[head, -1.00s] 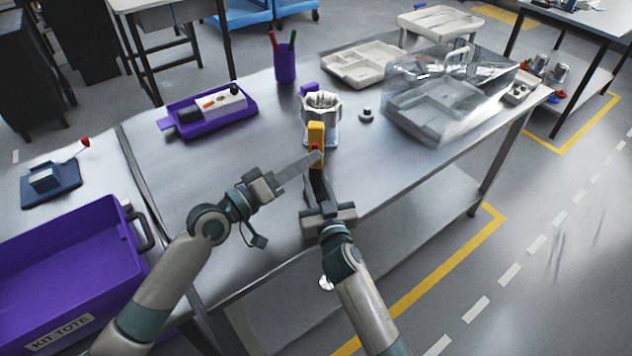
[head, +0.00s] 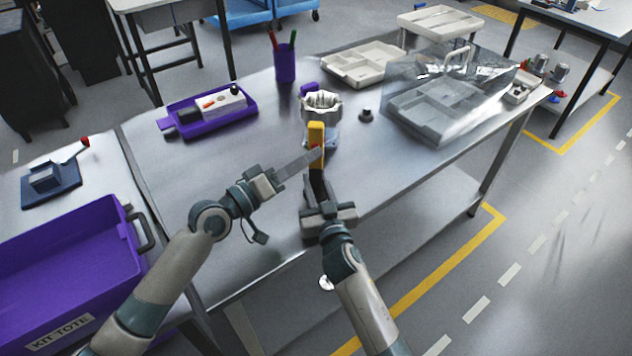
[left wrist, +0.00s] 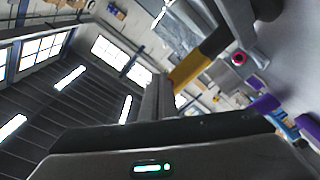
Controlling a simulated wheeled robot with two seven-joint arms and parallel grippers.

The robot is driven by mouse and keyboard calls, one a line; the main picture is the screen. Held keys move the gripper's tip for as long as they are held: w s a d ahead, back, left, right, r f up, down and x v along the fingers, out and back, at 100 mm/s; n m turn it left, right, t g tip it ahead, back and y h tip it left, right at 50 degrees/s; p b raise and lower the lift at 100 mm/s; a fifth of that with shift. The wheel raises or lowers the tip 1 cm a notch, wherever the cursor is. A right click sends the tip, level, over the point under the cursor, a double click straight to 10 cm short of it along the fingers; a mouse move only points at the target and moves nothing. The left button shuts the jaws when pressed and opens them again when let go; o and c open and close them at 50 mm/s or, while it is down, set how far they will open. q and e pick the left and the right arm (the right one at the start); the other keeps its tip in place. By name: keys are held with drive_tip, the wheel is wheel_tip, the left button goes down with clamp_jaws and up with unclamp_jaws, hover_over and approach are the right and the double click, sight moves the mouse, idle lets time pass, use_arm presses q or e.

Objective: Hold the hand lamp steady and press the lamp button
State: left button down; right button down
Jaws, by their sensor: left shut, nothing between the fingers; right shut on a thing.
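The yellow hand lamp (head: 316,132) stands upright above the near part of the steel table. My right gripper (head: 318,172) is shut on its lower, dark part. A trace of the red lamp button shows on the lamp's near side. My left gripper (head: 319,155) is shut and empty, its fingertips at the lamp just by the button and mostly covering it. I cannot tell whether the tips touch or press the button. In the left wrist view the shut fingers (left wrist: 160,96) point at the yellow lamp body (left wrist: 190,70).
A metal housing (head: 322,104) stands just behind the lamp. A small dark knob part (head: 366,115) and a clear cover (head: 440,100) lie to the right. A purple tray (head: 190,125), a pen cup (head: 285,64) and a pale divided tray (head: 345,72) stand farther back. The table's left front is clear.

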idle(0.7)
use_arm(q)
drive_tip(key=shift+s, duration=0.45)
drive_tip(key=s, duration=0.6)
drive_tip(key=shift+a, duration=0.3)
idle(0.4)
use_arm(e)
drive_tip(key=c, duration=1.4)
unclamp_jaws()
drive_tip(key=shift+s, duration=0.1)
